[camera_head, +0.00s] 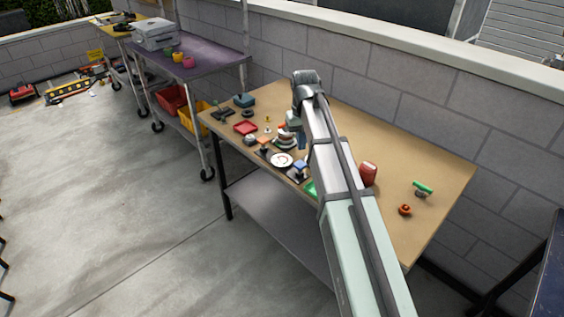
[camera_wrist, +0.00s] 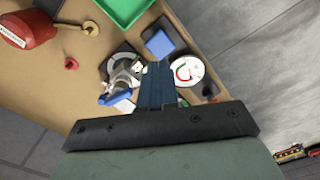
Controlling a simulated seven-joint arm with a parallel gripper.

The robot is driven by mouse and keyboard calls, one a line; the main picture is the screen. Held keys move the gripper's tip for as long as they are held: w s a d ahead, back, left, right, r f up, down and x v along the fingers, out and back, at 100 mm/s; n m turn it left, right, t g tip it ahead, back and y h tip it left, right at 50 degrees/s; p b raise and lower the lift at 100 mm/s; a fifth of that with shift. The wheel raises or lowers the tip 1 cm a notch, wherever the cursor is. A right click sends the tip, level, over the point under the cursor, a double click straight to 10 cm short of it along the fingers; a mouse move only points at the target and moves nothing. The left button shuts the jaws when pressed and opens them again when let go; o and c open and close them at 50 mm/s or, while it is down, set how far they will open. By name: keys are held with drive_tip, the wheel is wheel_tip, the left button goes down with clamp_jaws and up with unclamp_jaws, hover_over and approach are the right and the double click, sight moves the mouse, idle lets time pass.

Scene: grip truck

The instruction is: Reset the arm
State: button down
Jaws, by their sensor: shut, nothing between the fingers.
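My arm reaches from the bottom of the head view over the wooden-topped table (camera_head: 414,168). My gripper (camera_wrist: 157,70) points down over the tabletop in the wrist view, its fingers together with nothing between them. In the head view the fingertips are hard to make out behind the arm and small objects. A white round plate (camera_wrist: 187,72) with red and green marks lies right of the fingers. A blue block (camera_wrist: 159,44) on a dark base is just beyond the fingertips. A grey and white item with a blue part (camera_wrist: 116,99) stands to their left.
A green tray (camera_wrist: 124,10) shows in the wrist view. A block wall (camera_head: 400,90) runs behind; a purple cart (camera_head: 205,60) stands left.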

drive_tip(key=s+a+f+g, duration=0.1)
drive_tip(key=s+a+f, duration=0.25)
drive_tip(key=f, duration=0.35)
drive_tip(key=s+a+f+y, duration=0.1)
drive_tip(key=s+a+f, duration=0.1)
drive_tip(key=s+f, duration=0.35)
drive_tip(key=s+a+f+g, duration=0.1)
drive_tip(key=s+a+f, duration=0.15)
drive_tip(key=f, duration=0.55)
drive_tip(key=s+d+f+m+g, duration=0.1)
drive_tip(key=s+d+f, duration=0.5)
drive_tip(key=s+f, duration=0.3)
drive_tip(key=s+d+f+m+g, duration=0.1)
drive_tip(key=s+d+f, duration=0.5)
drive_tip(key=f, duration=0.6)
drive_tip(key=s+d+f+g, duration=0.1)
drive_tip(key=s+d+f, duration=0.2)
drive_tip(key=s, duration=0.5)
drive_tip(key=s+d+f+g, duration=0.1)
drive_tip(key=s+d+f, duration=0.2)
drive_tip(key=s, duration=0.5)
drive_tip(key=s+d+f+m+h, duration=0.1)
drive_tip(key=s+d+f, duration=0.2)
drive_tip(key=s+f, duration=0.2)
drive_tip(key=s, duration=0.2)
drive_tip(key=shift+s+f+g, duration=0.15)
drive_tip(key=shift+s+g, duration=0.25)
